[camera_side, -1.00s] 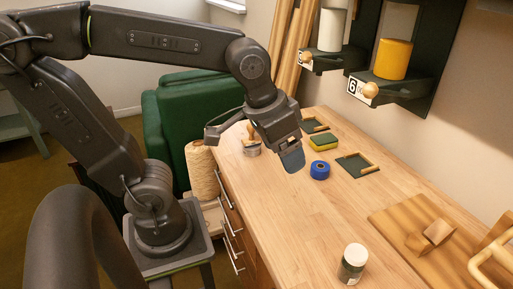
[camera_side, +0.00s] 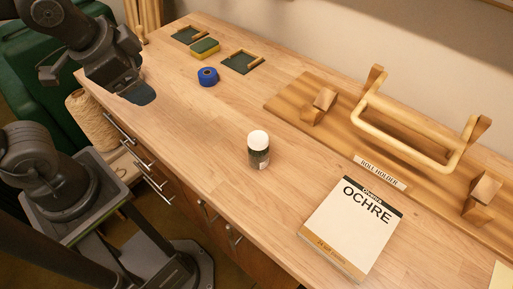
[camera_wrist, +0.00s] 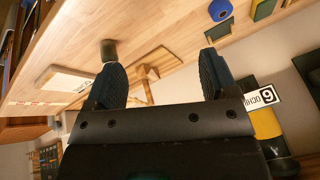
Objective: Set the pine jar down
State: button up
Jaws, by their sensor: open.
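The pine jar (camera_side: 258,150), a small dark jar with a white lid, stands upright on the wooden table (camera_side: 200,140) in the side view. In the wrist view a dark jar (camera_wrist: 108,50) stands beyond the left fingertip. My gripper (camera_side: 97,88) is open and empty, up at the left over the table's front edge, well apart from the jar. Its two dark fingers are spread wide in the wrist view (camera_wrist: 162,78), with nothing between them.
A blue tape roll (camera_side: 208,77), a yellow-green sponge (camera_side: 205,47) and dark trays lie toward the back. A wooden roll holder (camera_side: 410,135) and an ochre packet (camera_side: 352,225) are right of the jar. Bare table surrounds the jar.

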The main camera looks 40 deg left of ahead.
jog(key=w+d+f+m+y, duration=0.15)
jog(key=d+m, duration=0.25)
jog(key=m, duration=0.5)
jog(key=m+t, duration=0.4)
jog(key=m, duration=1.6)
send_near(255, 142)
jog(key=shift+h, duration=0.35)
jog(key=x, duration=0.6)
jog(key=shift+a+f, duration=0.4)
jog(key=shift+a, duration=0.05)
jog(key=shift+x, duration=2.7)
jog(key=shift+w+d+r, duration=0.1)
jog(key=shift+w+r, duration=0.1)
jog(key=c, duration=1.1)
jog(key=shift+c, duration=0.2)
